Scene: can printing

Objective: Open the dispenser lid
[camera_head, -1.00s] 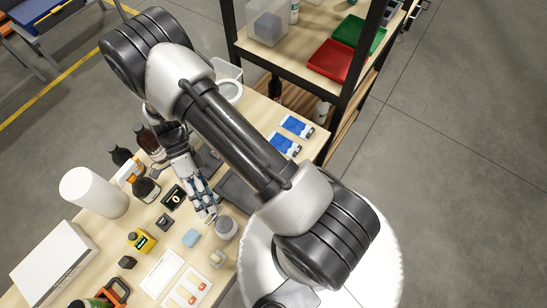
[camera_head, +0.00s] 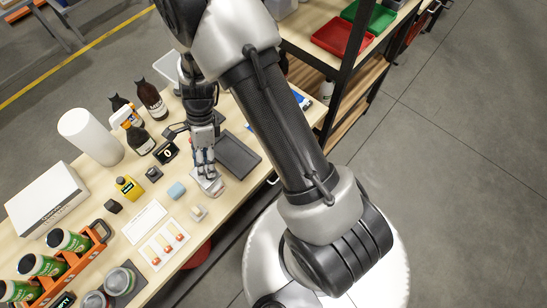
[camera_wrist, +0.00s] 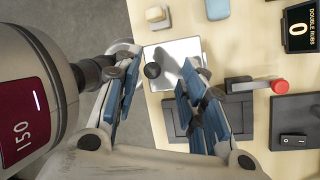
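A silver metal dispenser (camera_head: 210,187) stands near the table's front edge, just below my gripper in the head view. In the wrist view, its pale square metal top (camera_wrist: 182,52) lies beyond the fingers, and a small round black knob (camera_wrist: 152,71) shows at its near left. My gripper (camera_wrist: 165,105) has its two blue-padded fingers spread well apart, with the knob seen between them and nothing gripped. In the head view my gripper (camera_head: 207,174) points down at the dispenser and partly hides it. I cannot tell whether the lid is raised.
A dark tray (camera_head: 238,156) lies right of my gripper. A blue block (camera_head: 176,190) and a small pale block (camera_head: 198,212) sit close by. A counter display (camera_head: 166,152), bottles and a can rack (camera_head: 62,272) stand left. Wrist view shows a red-tipped lever (camera_wrist: 280,87).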

